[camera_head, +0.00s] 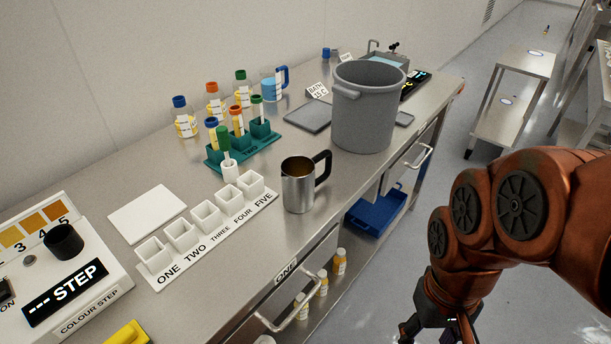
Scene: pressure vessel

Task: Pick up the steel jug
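The steel jug (299,188) stands upright on the metal bench near its front edge. It has a shiny body and a black handle on its right side, and its inside looks brownish. My gripper (434,336) hangs low at the bottom of the view, right of the bench and well apart from the jug. Its fingertips are cut off or dark, so I cannot tell whether it is open.
A large grey bucket (367,112) stands right behind the jug. A row of white cups (206,217) lies to its left. A green rack (242,146) with capped tubes stands behind. A colour step device (62,275) is at left. Open floor lies right of the bench.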

